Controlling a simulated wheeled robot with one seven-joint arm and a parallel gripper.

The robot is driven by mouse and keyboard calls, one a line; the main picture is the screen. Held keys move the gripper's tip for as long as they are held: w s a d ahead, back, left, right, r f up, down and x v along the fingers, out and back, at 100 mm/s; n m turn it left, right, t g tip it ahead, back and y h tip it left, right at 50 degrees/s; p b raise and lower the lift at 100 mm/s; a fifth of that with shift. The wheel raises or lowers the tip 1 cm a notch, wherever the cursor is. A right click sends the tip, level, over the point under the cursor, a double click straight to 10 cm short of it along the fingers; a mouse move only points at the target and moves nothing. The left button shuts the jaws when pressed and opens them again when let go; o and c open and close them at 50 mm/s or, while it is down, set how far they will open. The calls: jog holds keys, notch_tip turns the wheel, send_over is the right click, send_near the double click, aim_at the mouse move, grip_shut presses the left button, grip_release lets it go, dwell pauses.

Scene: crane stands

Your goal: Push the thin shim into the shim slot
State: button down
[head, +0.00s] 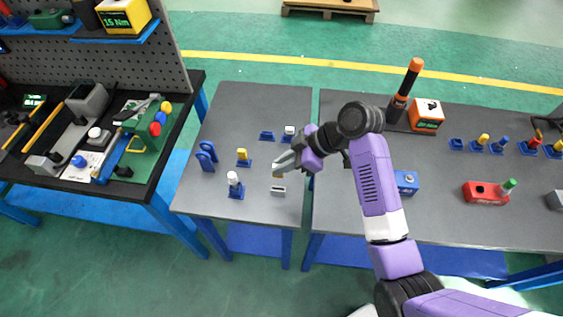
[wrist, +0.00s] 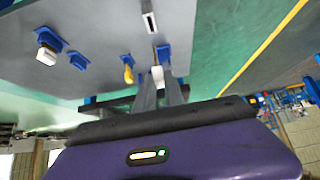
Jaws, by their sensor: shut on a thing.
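My gripper (head: 280,171) is above the near right part of the small grey table. Its fingers (wrist: 164,82) are shut on the thin shim, of which only a small tan piece (head: 277,176) shows at the fingertips in the head view. I cannot make the shim out clearly in the wrist view. The shim slot is a small light grey block (head: 278,191) with a dark slit in its face. It stands just below the fingertips in the head view, apart from them as far as I can tell. It also shows at the top of the wrist view (wrist: 149,17).
A gap separates the small table (head: 240,105) from the right table (head: 340,200).

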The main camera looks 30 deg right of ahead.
aim_at(282, 176)
jog(key=shift+f+b, duration=1.75)
jog(key=shift+f, duration=1)
jog(key=shift+f+b, duration=1.45)
jog(key=shift+f, duration=0.65)
jog(key=c, duration=1.3)
grip_release()
jog(key=shift+c, duration=0.2)
jog(key=shift+r, duration=0.1)
jog(key=p+v, duration=0.3)
jog(key=v, duration=0.2)
jog(key=shift+p, duration=0.35)
jog(key=b+v, duration=0.1)
jog(key=v, duration=0.6)
jog(key=shift+d+r, duration=0.15)
jog(key=shift+d, duration=0.1)
